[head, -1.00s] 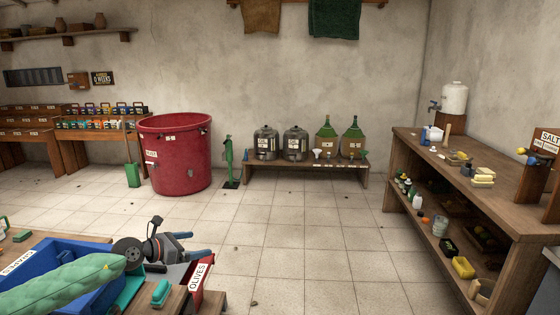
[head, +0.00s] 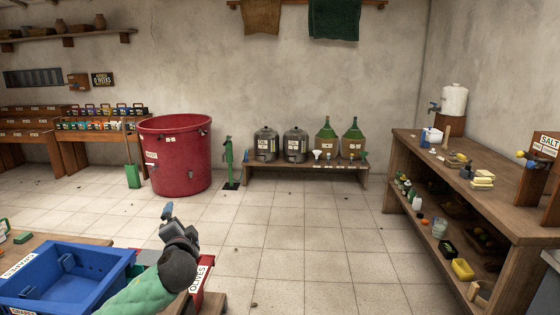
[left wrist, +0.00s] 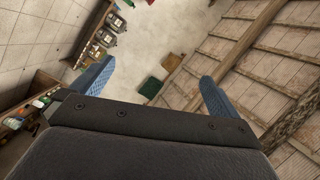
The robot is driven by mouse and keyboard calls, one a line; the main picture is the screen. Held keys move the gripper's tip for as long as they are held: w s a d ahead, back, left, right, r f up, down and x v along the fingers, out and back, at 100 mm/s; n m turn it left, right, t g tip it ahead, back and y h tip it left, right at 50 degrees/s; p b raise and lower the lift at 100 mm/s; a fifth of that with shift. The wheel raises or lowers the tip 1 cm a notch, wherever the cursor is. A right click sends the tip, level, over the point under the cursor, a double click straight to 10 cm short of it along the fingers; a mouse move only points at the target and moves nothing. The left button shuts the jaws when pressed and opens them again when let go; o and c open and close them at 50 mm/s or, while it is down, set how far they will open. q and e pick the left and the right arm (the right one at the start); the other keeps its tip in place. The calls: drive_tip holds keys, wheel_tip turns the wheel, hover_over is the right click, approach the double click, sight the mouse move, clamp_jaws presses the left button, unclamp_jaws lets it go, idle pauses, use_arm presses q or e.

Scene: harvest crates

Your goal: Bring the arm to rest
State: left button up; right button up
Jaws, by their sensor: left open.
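My left arm, in a green sleeve, comes in at the bottom of the head view. Its gripper (head: 167,212) points up and away over the crate table's far edge, above the floor. In the left wrist view the two blue fingers (left wrist: 152,88) stand wide apart with nothing between them. The gripper is open and empty. My right gripper does not show in either view.
A blue crate (head: 108,270) stands on the table at lower left, beside a red crate labelled OLIVES (head: 198,282), partly hidden by my arm. A red vat (head: 180,160) stands beyond. A wooden shelf unit (head: 480,212) is at right. The middle floor is clear.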

use_arm(q)
drive_tip(key=s+d+f+n+g+h+p, duration=0.15)
drive_tip(key=s+d+f+g, duration=0.35)
drive_tip(key=s+f, duration=0.55)
drive_tip(key=s+d+f+n+g+h+p, duration=0.1)
drive_tip(key=s+d+f+n+g+h, duration=0.25)
drive_tip(key=s+f, duration=0.65)
drive_tip(key=s+d+f+g, duration=0.1)
drive_tip(key=s+f, duration=0.3)
drive_tip(key=s, duration=0.4)
drive_tip(key=s+d+f+n+g+h+p, duration=0.1)
drive_tip(key=s+d+f+g, duration=0.1)
drive_tip(key=s, duration=0.7)
drive_tip(key=s+d+f+n+g+p, duration=0.1)
drive_tip(key=s+f+g, duration=0.2)
drive_tip(key=s+f, duration=0.3)
drive_tip(key=s, duration=0.3)
drive_tip(key=shift+d+f, duration=0.2)
drive_tip(key=shift+d, duration=0.05)
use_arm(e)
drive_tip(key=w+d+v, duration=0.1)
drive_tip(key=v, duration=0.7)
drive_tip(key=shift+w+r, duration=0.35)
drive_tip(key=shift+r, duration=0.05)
